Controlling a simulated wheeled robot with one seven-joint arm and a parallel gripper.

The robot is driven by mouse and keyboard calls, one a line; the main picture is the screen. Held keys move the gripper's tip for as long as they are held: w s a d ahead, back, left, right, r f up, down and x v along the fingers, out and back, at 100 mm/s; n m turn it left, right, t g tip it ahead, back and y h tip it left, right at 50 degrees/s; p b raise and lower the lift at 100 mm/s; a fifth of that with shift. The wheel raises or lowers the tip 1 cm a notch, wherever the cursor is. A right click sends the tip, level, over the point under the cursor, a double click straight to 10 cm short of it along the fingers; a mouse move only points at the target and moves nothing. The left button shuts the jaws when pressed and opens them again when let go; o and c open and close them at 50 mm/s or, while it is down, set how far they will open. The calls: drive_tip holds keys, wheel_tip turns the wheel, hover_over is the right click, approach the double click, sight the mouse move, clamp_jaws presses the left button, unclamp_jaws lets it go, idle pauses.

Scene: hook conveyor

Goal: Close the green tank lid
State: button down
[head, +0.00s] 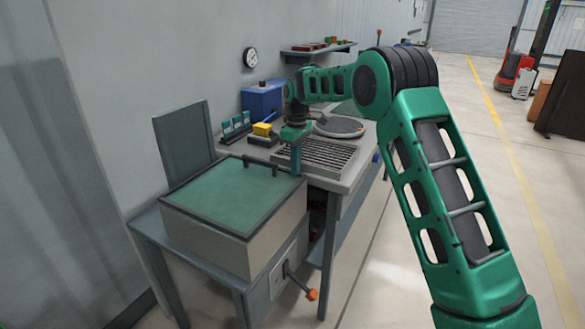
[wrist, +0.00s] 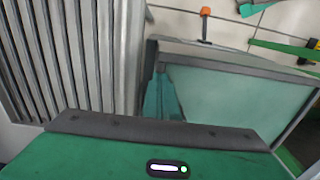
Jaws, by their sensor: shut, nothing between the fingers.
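The green tank lid (head: 232,194) is a green panel in a dark frame. In the head view it lies flat, or nearly so, over the pale box-shaped tank (head: 208,243). I cannot tell whether a small gap remains under its edge. A dark handle (head: 261,166) stands on its far right edge. The lid's pale green panel (wrist: 235,105) fills the right of the wrist view. My gripper (head: 296,170) is shut and empty, pointing down by the tank's far right corner, beside the lid. Whether it touches the lid is unclear.
A slatted grate (head: 318,158) lies on the workbench right behind the gripper. A grey upright panel (head: 184,140) stands behind the tank by the wall. A lever with an orange knob (head: 311,294) sticks out of the tank stand's front.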

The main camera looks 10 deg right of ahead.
drive_tip(key=shift+s+d+f, duration=0.1)
drive_tip(key=shift+f, duration=0.4)
wheel_tip(320, 180, up, 14)
drive_tip(key=s+d+r+m, duration=0.4)
drive_tip(key=s+d+m, duration=0.1)
drive_tip(key=s+d, duration=0.6)
drive_tip(key=s+d+f+m, duration=0.25)
drive_tip(key=s+d, duration=0.25)
drive_tip(key=s, duration=0.4)
drive_tip(key=s+d+f+m, duration=0.1)
drive_tip(key=s+d+m, duration=0.3)
drive_tip(key=s, duration=0.5)
drive_tip(key=s+d+f+m, duration=0.1)
drive_tip(key=s+d+m, duration=0.1)
drive_tip(key=s+d, duration=0.55)
drive_tip(key=s+f+m, duration=0.1)
drive_tip(key=s+f, duration=0.3)
drive_tip(key=s, duration=0.4)
drive_tip(key=s+a+f+m, duration=0.1)
drive_tip(key=s+f, duration=0.3)
drive_tip(key=s, duration=0.5)
drive_tip(key=shift+s+a+m, duration=0.2)
drive_tip(key=shift+a+m, duration=0.1)
drive_tip(key=shift+m, duration=0.45)
